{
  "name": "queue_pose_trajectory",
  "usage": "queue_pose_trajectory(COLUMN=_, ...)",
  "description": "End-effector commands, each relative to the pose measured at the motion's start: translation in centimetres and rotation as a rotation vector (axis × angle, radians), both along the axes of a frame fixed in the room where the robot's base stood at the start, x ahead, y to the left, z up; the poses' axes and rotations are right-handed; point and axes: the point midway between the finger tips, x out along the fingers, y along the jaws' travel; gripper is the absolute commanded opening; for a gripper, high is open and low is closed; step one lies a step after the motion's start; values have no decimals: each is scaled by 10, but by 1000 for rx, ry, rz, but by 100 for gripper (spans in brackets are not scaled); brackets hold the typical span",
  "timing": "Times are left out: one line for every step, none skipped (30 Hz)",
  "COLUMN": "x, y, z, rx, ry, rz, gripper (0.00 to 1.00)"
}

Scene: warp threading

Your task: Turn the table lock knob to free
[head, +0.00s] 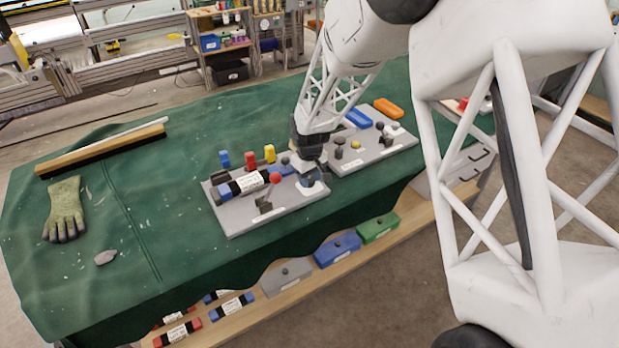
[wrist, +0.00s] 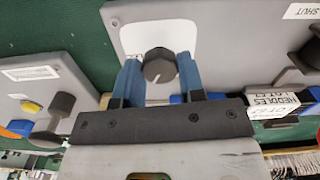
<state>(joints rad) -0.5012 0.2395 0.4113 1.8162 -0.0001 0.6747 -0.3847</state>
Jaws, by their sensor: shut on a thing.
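A dark round knob (wrist: 159,66) with a short white mark on its face sits over a white plate (wrist: 130,38) on a grey board (wrist: 225,15) in the wrist view. The mark points towards the lower part of that picture. My gripper (wrist: 159,72) has its two blue fingers on either side of the knob, shut on it. In the head view my gripper (head: 312,178) is low at the right end of the left grey board (head: 235,222), and the knob cannot be made out there. Any wording on the white plate cannot be read.
A second grey board (head: 375,155) with knobs stands close on the right. A glove (head: 65,208) and a wooden-backed brush (head: 100,150) lie left on the green cloth.

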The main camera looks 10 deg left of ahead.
Motion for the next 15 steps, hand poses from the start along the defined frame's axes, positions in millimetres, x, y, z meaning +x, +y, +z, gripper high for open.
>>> queue_pose_trajectory(x=0, y=0, z=0, rx=1, ry=-1, rz=42, gripper=13)
queue_pose_trajectory(x=0, y=0, z=0, rx=1, ry=-1, rz=70, gripper=13)
queue_pose_trajectory(x=0, y=0, z=0, rx=1, ry=-1, rz=108, gripper=13)
queue_pose_trajectory(x=0, y=0, z=0, rx=1, ry=-1, rz=136, gripper=13)
queue_pose_trajectory(x=0, y=0, z=0, rx=1, ry=-1, rz=163, gripper=13)
queue_pose_trajectory(x=0, y=0, z=0, rx=1, ry=-1, rz=199, gripper=13)
queue_pose_trajectory(x=0, y=0, z=0, rx=1, ry=-1, rz=224, gripper=13)
queue_pose_trajectory(x=0, y=0, z=0, rx=1, ry=-1, rz=249, gripper=13)
queue_pose_trajectory(x=0, y=1, z=0, rx=0, ry=-1, rz=281, gripper=13)
queue_pose_trajectory(x=0, y=1, z=0, rx=0, ry=-1, rz=305, gripper=13)
queue_pose_trajectory(x=0, y=0, z=0, rx=0, ry=-1, rz=327, gripper=13)
queue_pose_trajectory(x=0, y=0, z=0, rx=0, ry=-1, rz=354, gripper=13)
queue_pose_trajectory(x=0, y=0, z=0, rx=0, ry=-1, rz=372, gripper=13)
queue_pose_trajectory(x=0, y=0, z=0, rx=1, ry=-1, rz=390, gripper=13)
queue_pose_trajectory(x=0, y=0, z=0, rx=1, ry=-1, rz=411, gripper=13)
